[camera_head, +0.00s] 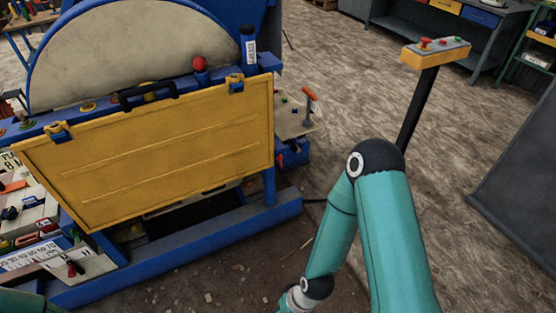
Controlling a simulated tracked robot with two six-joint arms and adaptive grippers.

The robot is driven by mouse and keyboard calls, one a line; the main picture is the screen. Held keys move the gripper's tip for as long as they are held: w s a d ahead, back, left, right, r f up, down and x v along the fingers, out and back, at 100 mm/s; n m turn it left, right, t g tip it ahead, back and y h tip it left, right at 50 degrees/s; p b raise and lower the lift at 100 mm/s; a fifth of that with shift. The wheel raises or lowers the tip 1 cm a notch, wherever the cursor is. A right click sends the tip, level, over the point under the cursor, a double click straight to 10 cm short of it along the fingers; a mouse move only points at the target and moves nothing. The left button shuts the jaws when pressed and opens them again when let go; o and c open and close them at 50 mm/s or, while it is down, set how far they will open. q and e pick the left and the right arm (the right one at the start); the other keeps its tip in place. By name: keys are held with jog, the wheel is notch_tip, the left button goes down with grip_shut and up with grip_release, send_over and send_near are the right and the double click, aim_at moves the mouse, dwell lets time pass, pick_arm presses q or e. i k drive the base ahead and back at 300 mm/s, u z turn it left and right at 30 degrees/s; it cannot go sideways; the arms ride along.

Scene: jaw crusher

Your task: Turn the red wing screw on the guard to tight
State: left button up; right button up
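The yellow guard (160,150) is a ribbed panel on the front of the blue machine, with a black handle (147,92) on its top edge. Yellow-and-blue latches sit at its top corners, right (235,82) and left (58,131). A red ball-shaped knob (199,64) stands on the blue rail just behind the top edge. I cannot make out a red wing screw for certain. My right arm reaches down at the lower middle, its gripper cut off by the bottom edge. Part of my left arm shows at the lower left corner; its gripper is out of view.
A side shelf (293,122) with an orange-handled tool (309,94) stands right of the guard. A yellow control box (436,51) with buttons tops a black post. Cluttered trays (95,265) lie lower left. The floor right of the machine has free room.

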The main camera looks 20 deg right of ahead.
aim_at(280, 158)
jog(key=i, duration=0.95)
jog(key=z, duration=0.05)
